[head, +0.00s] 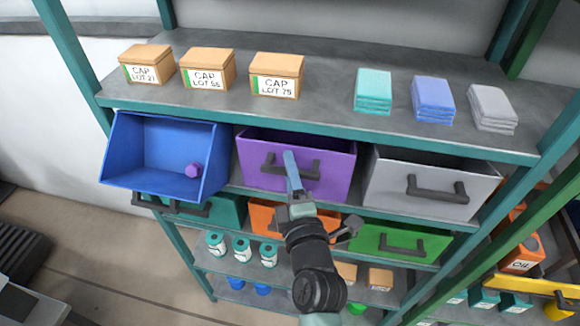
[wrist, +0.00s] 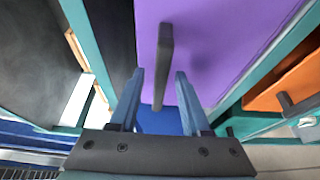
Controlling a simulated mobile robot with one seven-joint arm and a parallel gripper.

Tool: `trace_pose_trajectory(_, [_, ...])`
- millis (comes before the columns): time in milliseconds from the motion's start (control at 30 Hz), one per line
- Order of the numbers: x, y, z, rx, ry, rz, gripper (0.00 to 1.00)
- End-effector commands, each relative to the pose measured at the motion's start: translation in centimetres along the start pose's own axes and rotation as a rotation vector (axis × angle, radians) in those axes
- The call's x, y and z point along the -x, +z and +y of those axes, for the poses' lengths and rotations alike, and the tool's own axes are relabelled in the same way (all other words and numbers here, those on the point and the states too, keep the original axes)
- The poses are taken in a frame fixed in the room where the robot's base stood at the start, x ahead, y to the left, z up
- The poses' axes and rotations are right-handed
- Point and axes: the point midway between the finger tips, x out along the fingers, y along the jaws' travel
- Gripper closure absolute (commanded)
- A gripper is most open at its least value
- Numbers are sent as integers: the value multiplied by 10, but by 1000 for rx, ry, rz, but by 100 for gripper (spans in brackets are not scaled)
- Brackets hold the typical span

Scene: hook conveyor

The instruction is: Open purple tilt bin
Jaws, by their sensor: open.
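The purple tilt bin (head: 325,168) is in the middle of the upper bin row, with a strip of its inside showing above its front. Its dark bar handle (head: 305,172) is partly hidden by my gripper (head: 291,158), which is at the handle. In the wrist view, the purple front (wrist: 215,45) fills the upper middle. The handle (wrist: 165,50) stands out from it and runs down the picture between the two fingers of my gripper (wrist: 159,75). The fingers are apart, with a gap on both sides of the handle. I cannot tell whether either finger touches it.
A grey bin (head: 400,180) is to the right. Below are an orange bin (head: 262,217) and a green bin (head: 385,240). Boxes and folded cloths sit on the shelf (head: 325,90) above.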

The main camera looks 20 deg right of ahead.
Motion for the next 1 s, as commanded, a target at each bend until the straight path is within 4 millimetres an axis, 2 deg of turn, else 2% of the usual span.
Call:
trace_pose_trajectory(233, [0,0,0,0,0,0,54])
trace_pose_trajectory(400, [0,0,0,1,0,0,85])
trace_pose_trajectory(500, [0,0,0,1,0,0,100])
trace_pose_trajectory(1000, [0,0,0,1,0,0,100])
